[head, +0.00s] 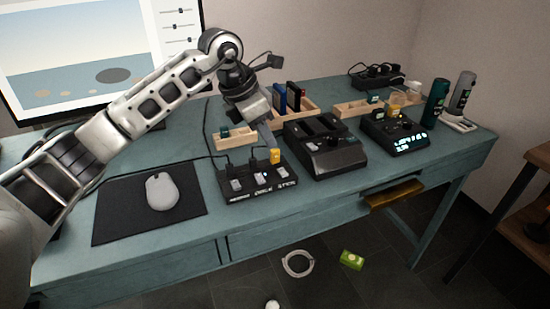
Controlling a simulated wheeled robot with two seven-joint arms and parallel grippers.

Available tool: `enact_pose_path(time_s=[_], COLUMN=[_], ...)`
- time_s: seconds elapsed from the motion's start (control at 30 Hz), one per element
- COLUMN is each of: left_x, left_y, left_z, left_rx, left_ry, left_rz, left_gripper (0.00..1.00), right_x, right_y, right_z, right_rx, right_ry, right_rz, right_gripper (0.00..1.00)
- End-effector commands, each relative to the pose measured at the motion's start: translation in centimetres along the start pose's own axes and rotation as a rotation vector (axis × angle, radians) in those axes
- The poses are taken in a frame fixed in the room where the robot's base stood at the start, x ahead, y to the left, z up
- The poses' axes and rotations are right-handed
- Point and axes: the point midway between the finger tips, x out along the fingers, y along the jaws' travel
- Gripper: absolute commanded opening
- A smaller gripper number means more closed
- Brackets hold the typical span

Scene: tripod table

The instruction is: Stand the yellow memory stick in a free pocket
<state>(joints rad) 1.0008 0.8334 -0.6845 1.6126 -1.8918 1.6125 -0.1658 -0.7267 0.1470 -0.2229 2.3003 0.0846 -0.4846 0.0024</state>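The yellow memory stick (274,156) is upright at the back right of a black hub (262,183) on the blue-green desk. My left gripper (268,138) reaches down from above, with its fingertip end right at the top of the stick. From this angle I cannot tell whether the fingers are apart or closed on it. Wooden holders with pockets stand behind: one at the left (229,143) with a dark teal stick in it, one in the middle (309,108) with blue and dark upright items, and one at the right (350,109). My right gripper is not in view.
A black two-slot dock (325,146) stands close right of the hub, and a device with a lit display (394,130) is beyond it. A mouse (161,191) lies on a black mat (112,211) at the left. Bottles (435,104) stand at the right. Cables run behind the hub.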

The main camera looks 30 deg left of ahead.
Motion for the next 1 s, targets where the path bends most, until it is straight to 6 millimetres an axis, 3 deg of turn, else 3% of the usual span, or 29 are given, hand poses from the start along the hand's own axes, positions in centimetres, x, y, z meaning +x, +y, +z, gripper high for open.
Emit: enact_pose_path(time_s=[0.27, 0.53, 0.77, 0.87, 1.0], left_x=[1.8, 5.7, 6.0, 6.0, 5.9], left_y=[0.0, 0.1, 0.2, 0.2, 0.2], left_z=[0.0, 0.1, 0.1, 0.1, 0.1], left_rx=[-0.001, -0.001, 0.0, 0.0, 0.0], left_ry=[0.0, -0.001, -0.001, -0.001, -0.001], left_rz=[-0.002, -0.002, 0.0, 0.0, 0.0], left_gripper=[0.23, 0.23, 0.23, 0.0, 0.0], right_x=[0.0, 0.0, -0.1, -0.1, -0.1], right_y=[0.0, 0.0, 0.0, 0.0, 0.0], right_z=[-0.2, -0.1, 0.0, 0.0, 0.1], right_rx=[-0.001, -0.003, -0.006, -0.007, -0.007], right_ry=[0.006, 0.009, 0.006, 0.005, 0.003], right_rz=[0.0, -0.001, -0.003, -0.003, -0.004], right_gripper=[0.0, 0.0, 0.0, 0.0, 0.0])
